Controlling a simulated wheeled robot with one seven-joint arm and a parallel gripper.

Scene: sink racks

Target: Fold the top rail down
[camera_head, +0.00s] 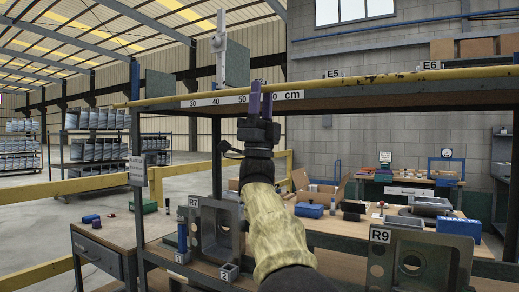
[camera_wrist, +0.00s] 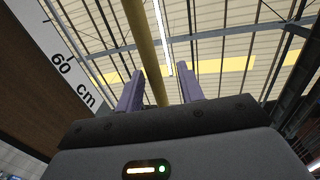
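The top rail (camera_head: 390,79) is a long yellow bar with dark worn spots. It runs along the front upper edge of the rack, rising slightly to the right in the head view. My gripper (camera_head: 262,88) points upward at the rail, near the scale's right end. Its two purple fingers are apart. In the wrist view, the rail (camera_wrist: 141,30) passes through the gap between the fingers of my gripper (camera_wrist: 160,72), nearer the left finger. Visible space remains on both sides, so the fingers do not appear clamped on it. Exact contact is unclear.
A white scale strip (camera_head: 216,100) marked in cm lies below the rail. A grey upright bracket (camera_head: 222,50) stands above the rack, left of my gripper. Grey frames R7 (camera_head: 196,228) and R9 (camera_head: 440,262) stand on the lower shelf, flanking my arm.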

